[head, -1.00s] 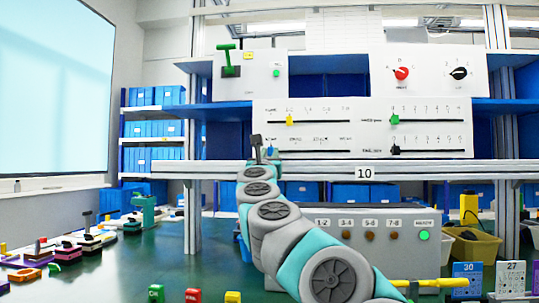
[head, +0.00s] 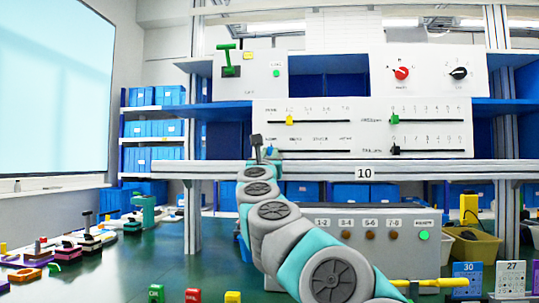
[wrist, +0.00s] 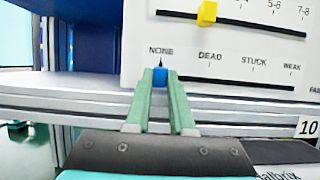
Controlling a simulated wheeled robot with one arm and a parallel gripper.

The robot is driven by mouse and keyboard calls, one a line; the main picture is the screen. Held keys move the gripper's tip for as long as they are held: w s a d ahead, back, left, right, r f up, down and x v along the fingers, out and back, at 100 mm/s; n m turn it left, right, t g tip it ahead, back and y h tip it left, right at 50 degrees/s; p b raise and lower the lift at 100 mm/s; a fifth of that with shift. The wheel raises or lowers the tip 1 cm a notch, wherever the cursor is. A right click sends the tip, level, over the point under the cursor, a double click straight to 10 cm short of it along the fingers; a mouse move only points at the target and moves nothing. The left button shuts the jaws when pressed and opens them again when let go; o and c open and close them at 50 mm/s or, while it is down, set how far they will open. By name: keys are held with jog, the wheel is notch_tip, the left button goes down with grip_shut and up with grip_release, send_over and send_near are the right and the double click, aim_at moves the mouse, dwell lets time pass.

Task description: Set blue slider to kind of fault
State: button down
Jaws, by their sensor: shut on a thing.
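The blue slider (wrist: 160,75) sits at the left end of its slot, under the label NONE, in the wrist view. Further right along the slot (wrist: 250,84) are the labels DEAD, STUCK and WEAK, and one cut off at the edge. My gripper (wrist: 160,84) has its two green fingers closed on the slider, one on each side. In the head view the slider (head: 269,150) is a small blue spot beside my gripper (head: 257,146), and the labels there are too small to read well.
A yellow slider (wrist: 207,13) on its own slot is just above. A white panel (head: 262,105) carries both slots and also green and black sliders at right. A grey shelf edge (head: 430,168) runs below the panel, close under my gripper.

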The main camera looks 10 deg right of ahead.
dwell(0.4)
jog(key=d, duration=0.2)
jog(key=s+d+b, duration=0.1)
jog(key=d, duration=0.1)
jog(key=s+d+b, duration=0.1)
jog(key=d, duration=0.1)
jog(key=shift+d, duration=0.35)
jog(key=c, duration=0.8)
grip_release()
jog(key=shift+o, duration=0.2)
jog(key=shift+s+a+b, duration=0.1)
jog(key=shift+s+b, duration=0.05)
jog(key=shift+b, duration=0.15)
jog(key=shift+s+f, duration=0.3)
jog(key=shift+s, duration=0.25)
jog(key=b+v, duration=0.1)
jog(key=v, duration=0.5)
jog(key=shift+s+a+b, duration=0.15)
jog(key=shift+a+b, duration=0.1)
jog(key=shift+b, duration=0.15)
